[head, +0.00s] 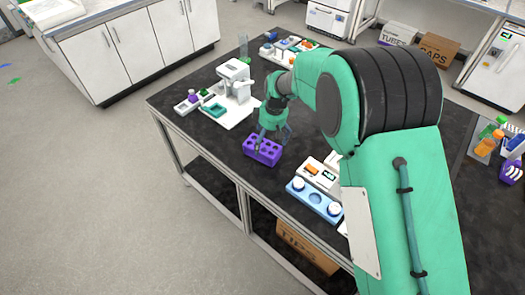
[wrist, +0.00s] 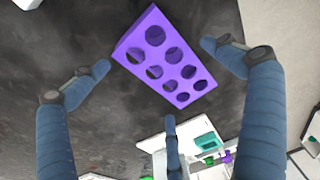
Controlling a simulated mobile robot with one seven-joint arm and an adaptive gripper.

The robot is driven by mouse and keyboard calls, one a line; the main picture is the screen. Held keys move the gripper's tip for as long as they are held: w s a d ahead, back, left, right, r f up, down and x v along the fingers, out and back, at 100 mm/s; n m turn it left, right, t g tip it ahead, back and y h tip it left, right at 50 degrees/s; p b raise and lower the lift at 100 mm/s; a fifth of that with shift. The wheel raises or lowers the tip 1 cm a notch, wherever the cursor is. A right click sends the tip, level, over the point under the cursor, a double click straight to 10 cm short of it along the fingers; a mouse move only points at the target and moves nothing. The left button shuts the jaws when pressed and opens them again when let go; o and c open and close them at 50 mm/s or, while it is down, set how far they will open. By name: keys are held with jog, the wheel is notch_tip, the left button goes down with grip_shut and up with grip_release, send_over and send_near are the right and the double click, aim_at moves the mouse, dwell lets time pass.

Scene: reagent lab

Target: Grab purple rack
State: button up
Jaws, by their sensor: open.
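The purple rack (head: 248,152) is a block with several round holes in two rows. It sits on the black bench top, close to the front edge in the head view. In the wrist view the rack (wrist: 126,50) lies tilted across the upper middle, and its holes look empty. My gripper (head: 273,134) is above the rack in the head view, partly covering its far side. In the wrist view my gripper (wrist: 155,57) is open, with one blue finger left of the rack, one right of it and a third below it. I cannot tell whether any finger touches it.
A white instrument (head: 236,83) with a teal tray stands behind left on the bench. A light blue block (head: 314,199) with white-capped items lies front right. Bottles (head: 486,141) stand far right. Bare bench (head: 215,142) shows left of the rack.

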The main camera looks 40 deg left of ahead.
aim_at(265, 143)
jog(key=shift+s+a+f+b, duration=0.1)
jog(key=shift+a+f+b, duration=0.15)
jog(key=shift+f, duration=0.6)
jog(key=shift+w+a+f+b, duration=0.15)
jog(key=shift+f+b, duration=0.15)
jog(key=shift+f, duration=0.55)
jog(key=shift+s+a+f+b, duration=0.15)
jog(key=shift+a+f+b, duration=0.1)
jog(key=shift+f, duration=0.6)
jog(key=shift+d, duration=0.1)
jog(key=shift+c, duration=0.5)
jog(key=c, duration=1.1)
